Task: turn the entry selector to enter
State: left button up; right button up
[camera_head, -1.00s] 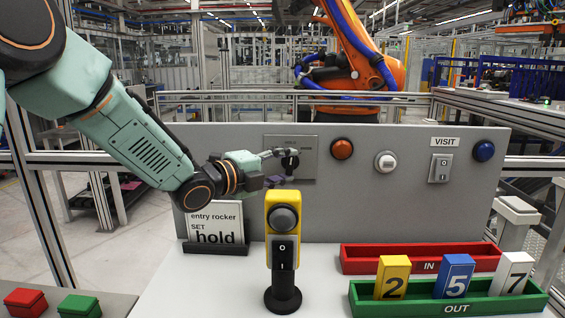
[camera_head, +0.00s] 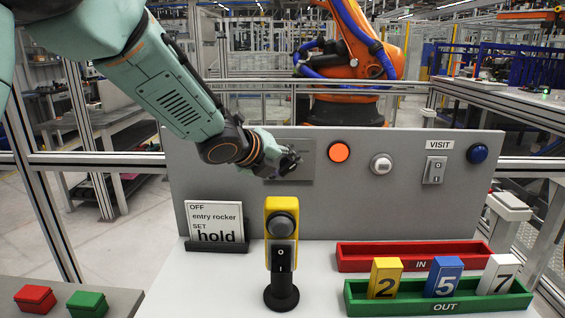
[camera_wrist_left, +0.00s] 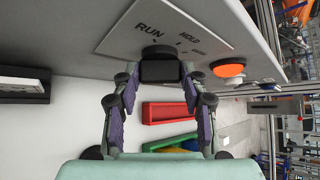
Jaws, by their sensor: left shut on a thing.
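The entry selector is a black knob (camera_wrist_left: 158,69) on a grey plate (camera_wrist_left: 218,38). The plate reads RUN, HOLD and a third small label too blurred to read. In the left wrist view the two fingers of my left gripper (camera_wrist_left: 158,82) are shut on the knob from both sides. I cannot tell which mark the knob points to. In the head view my left gripper (camera_head: 291,161) is in front of the plate (camera_head: 307,172) and hides the knob. My right gripper is not in view.
On the panel (camera_head: 350,210) are a bright orange lamp (camera_head: 339,152), a white knob (camera_head: 381,163), a VISIT rocker (camera_head: 434,170) and a blue button (camera_head: 477,153). A yellow switch post (camera_head: 281,245), a sign (camera_head: 215,222), a red IN tray (camera_head: 370,262) and a green OUT tray (camera_head: 415,306) stand below.

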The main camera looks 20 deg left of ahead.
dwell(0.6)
pick_arm(q)
jog(key=o, duration=1.1)
jog(key=shift+w+d+f, duration=0.1)
jog(key=shift+o, duration=0.2)
jog(key=v, duration=0.7)
jog(key=shift+s+r, duration=0.2)
jog(key=shift+s, duration=0.05)
jog(key=shift+s, duration=0.1)
